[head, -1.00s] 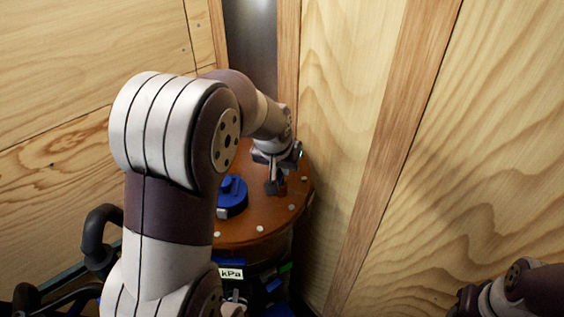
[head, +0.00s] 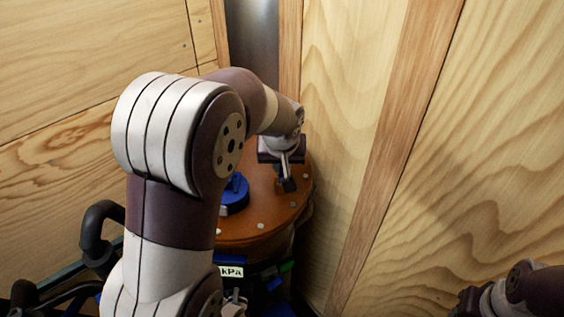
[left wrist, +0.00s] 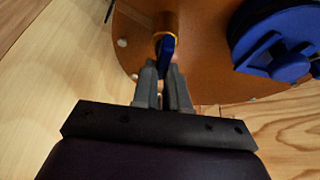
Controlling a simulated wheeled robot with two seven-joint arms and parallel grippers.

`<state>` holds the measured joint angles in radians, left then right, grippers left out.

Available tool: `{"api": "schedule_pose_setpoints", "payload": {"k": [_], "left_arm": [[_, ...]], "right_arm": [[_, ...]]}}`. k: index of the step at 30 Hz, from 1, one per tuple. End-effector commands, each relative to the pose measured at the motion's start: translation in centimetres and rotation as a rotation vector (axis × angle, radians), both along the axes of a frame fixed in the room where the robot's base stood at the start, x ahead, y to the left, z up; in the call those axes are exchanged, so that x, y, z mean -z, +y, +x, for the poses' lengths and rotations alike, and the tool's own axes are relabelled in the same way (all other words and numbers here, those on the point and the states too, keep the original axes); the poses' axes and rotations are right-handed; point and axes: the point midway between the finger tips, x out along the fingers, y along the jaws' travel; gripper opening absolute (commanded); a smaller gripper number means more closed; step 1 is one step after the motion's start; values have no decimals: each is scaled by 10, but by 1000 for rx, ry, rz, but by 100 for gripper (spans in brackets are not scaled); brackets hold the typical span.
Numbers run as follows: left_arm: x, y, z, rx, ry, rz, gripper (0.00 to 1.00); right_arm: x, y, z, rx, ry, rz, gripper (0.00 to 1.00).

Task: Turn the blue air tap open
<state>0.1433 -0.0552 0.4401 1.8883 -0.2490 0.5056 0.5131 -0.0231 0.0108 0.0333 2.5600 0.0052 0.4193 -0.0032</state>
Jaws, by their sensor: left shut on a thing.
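The blue air tap (left wrist: 166,50) is a slim blue handle on a brass-coloured fitting on the brown round lid (left wrist: 205,60). In the left wrist view my left gripper (left wrist: 164,75) is shut on the tap's handle, with one grey finger on each side. In the head view my left gripper (head: 287,183) points down at the right part of the lid (head: 258,220), and the tap is hidden there by the fingers. My right gripper (head: 466,303) is at the bottom right, partly cut off, far from the tap.
A round blue cap (head: 234,194) sits on the lid left of my gripper. Wooden walls (head: 350,90) stand close behind and to the right. A kPa label (head: 231,272) and dark hoses (head: 97,235) are lower down and left.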

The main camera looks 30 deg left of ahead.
Motion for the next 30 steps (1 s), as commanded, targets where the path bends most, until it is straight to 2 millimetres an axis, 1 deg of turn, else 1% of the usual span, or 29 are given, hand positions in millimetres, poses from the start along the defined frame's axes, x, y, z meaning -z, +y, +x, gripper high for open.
{"api": "schedule_pose_setpoints", "payload": {"k": [1,2,3,11,14,17,24,26,27,30], "left_arm": [[2,0,-1,-3,6,-2,16],[2,0,-1,-3,6,-2,26],[2,0,-1,-2,6,-1,38],[1,0,-1,-1,2,0,38],[-5,-1,-2,-1,-1,0,38],[-23,-4,-9,0,-5,0,38],[-83,-16,-31,0,-4,-1,38],[-94,-18,-36,0,-2,-2,38],[-103,-19,-38,-1,0,-2,38],[-113,-21,-42,-1,1,-2,38]], "right_arm": [[0,0,0,0,0,0,43],[0,0,0,0,0,0,43],[0,0,0,0,0,0,43],[0,0,0,0,0,0,43],[3,0,0,0,0,0,43],[8,0,0,0,0,0,43],[22,0,0,0,0,0,43],[24,0,0,0,0,0,43],[20,0,0,0,0,0,43],[19,0,0,0,0,0,43]]}}
